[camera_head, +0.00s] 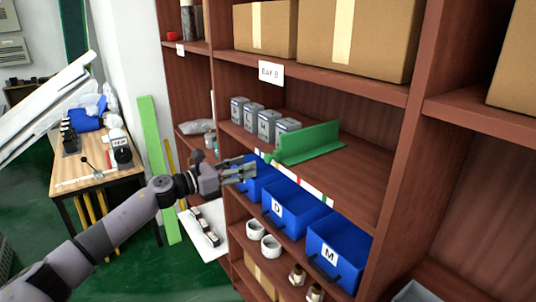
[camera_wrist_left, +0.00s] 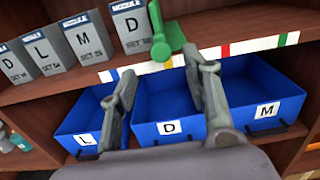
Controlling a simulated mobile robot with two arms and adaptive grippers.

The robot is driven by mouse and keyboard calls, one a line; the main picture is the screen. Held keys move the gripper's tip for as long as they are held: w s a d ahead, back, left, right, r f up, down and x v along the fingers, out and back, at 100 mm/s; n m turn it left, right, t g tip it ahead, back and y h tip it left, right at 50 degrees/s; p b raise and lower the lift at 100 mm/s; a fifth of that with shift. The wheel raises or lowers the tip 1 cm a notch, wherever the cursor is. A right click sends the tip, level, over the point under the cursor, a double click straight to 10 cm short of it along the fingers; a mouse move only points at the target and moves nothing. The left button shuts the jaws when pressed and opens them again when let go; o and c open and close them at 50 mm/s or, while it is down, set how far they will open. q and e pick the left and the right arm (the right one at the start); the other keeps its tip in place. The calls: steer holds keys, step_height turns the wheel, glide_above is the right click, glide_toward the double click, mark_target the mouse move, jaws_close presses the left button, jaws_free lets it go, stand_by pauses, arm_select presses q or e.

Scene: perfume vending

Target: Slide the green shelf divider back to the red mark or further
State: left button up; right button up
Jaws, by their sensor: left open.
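The green shelf divider (camera_head: 312,142) stands on the middle shelf, just right of a row of grey boxes. Its rounded green front end (camera_wrist_left: 170,42) shows at the shelf edge in the wrist view. A white strip with coloured marks runs along that edge. The red mark (camera_wrist_left: 225,49) is to the right of the divider's front end; a yellow mark lies just below that end. My left gripper (camera_head: 245,171) is open and empty in front of the shelf edge, a little below the divider's front end. Its fingers (camera_wrist_left: 160,70) appear apart, over the blue bins. The right gripper is not in view.
Grey boxes (camera_head: 266,120) stand left of the divider; the shelf to its right is bare. Blue bins (camera_head: 295,208) labelled L, D and M sit below. White cups (camera_head: 255,230) stand lower. Cardboard boxes (camera_head: 358,35) fill the shelf above. A wooden table (camera_head: 95,170) stands left.

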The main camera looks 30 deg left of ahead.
mark_target(266, 157)
arm_select(q)
steer(key=p+x, duration=0.3)
steer(key=x, duration=0.4)
steer(key=shift+w+r, duration=0.15)
steer(key=shift+w, duration=0.1)
steer(key=shift+x, duration=0.8)
steer(key=shift+d, duration=0.1)
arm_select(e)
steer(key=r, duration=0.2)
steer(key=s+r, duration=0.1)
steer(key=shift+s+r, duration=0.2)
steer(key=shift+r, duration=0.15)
arm_select(q)
jaws_close()
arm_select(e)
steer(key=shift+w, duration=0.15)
